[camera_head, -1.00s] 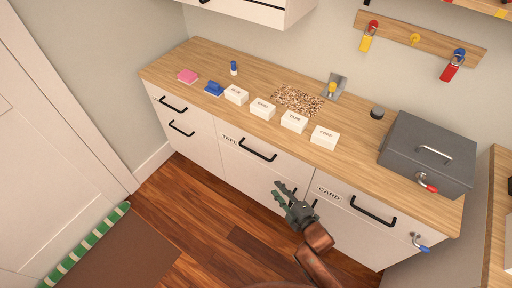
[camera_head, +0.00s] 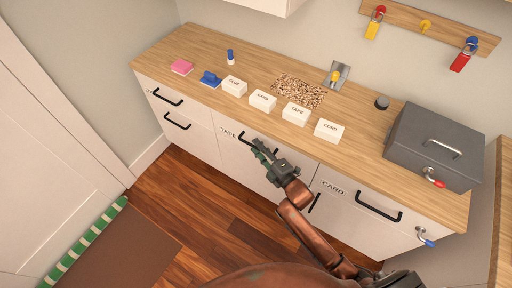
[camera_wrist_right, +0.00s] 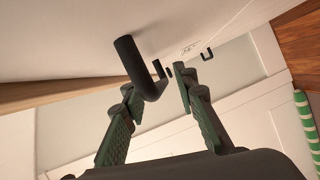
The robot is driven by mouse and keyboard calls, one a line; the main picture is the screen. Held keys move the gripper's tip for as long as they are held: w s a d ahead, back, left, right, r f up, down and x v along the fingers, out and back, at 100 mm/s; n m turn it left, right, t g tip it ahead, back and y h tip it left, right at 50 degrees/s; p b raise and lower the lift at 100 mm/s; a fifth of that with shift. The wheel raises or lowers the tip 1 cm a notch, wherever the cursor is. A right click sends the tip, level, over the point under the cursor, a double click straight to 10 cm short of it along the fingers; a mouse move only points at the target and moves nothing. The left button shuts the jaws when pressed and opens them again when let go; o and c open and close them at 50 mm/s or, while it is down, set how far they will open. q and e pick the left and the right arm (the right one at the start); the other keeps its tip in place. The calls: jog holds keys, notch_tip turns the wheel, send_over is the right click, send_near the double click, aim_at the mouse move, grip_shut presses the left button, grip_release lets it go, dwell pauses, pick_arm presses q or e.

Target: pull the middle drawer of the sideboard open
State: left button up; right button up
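The sideboard (camera_head: 196,134) is white with a wooden top. Its middle drawer (camera_head: 288,163) is labelled TAPE, has a black bar handle (camera_head: 246,138), and looks shut. My right gripper (camera_head: 257,148) is at this handle and covers part of it. In the right wrist view the black handle (camera_wrist_right: 138,65) stands ahead of the open fingers (camera_wrist_right: 155,95), with its near end reaching between the fingertips. I cannot tell whether the fingers touch it. My left gripper is not in view.
On the top stand several white labelled boxes (camera_head: 263,100), a pink pad (camera_head: 181,67), a blue item (camera_head: 210,79) and a grey metal box (camera_head: 434,146). The CARD drawer handle (camera_head: 378,207) is to the right. Open wood floor (camera_head: 215,225) lies in front.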

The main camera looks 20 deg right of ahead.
jog(key=shift+w+a, duration=0.1)
jog(key=shift+w, duration=0.15)
grip_shut()
dwell(0.6)
